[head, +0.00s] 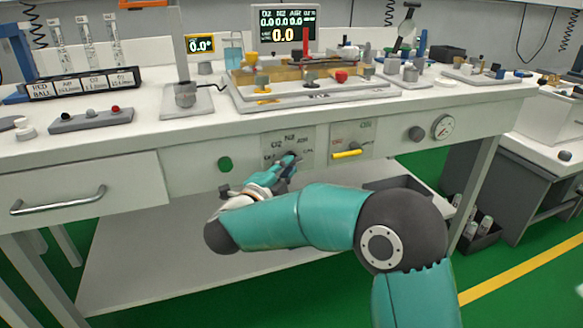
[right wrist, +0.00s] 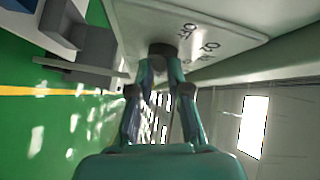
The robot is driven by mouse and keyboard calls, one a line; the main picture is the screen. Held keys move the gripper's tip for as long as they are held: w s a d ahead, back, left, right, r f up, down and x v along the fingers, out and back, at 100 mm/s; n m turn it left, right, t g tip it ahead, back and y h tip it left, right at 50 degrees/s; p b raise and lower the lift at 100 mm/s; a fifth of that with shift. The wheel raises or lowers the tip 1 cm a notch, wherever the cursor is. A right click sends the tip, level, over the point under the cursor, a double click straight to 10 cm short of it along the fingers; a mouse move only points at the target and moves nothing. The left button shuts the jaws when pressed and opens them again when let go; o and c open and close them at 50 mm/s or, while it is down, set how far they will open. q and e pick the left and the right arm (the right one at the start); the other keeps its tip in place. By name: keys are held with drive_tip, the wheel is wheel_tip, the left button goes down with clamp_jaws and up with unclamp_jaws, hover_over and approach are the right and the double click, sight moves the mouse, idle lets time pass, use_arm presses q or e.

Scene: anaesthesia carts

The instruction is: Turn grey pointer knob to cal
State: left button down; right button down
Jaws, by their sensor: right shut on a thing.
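The grey pointer knob (right wrist: 162,48) sits on a pale panel (head: 289,140) on the front of the bench. In the right wrist view it is between the two fingertips of my right gripper (right wrist: 163,66), which are shut on it. In the head view my right gripper (head: 289,161) reaches up to the panel from below and covers most of the knob. Which label the pointer faces cannot be told. My left gripper is not in view.
A drawer handle (head: 58,200) juts out at left. A lower shelf (head: 160,260) lies below.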

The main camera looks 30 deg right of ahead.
drive_tip(key=shift+s+d, duration=0.1)
drive_tip(key=shift+d, duration=0.15)
drive_tip(key=c, duration=1.1)
unclamp_jaws()
drive_tip(key=shift+c, duration=0.2)
drive_tip(key=shift+a, duration=0.15)
drive_tip(key=v, duration=1.1)
drive_tip(key=shift+s+a, duration=0.2)
drive_tip(key=shift+a, duration=0.1)
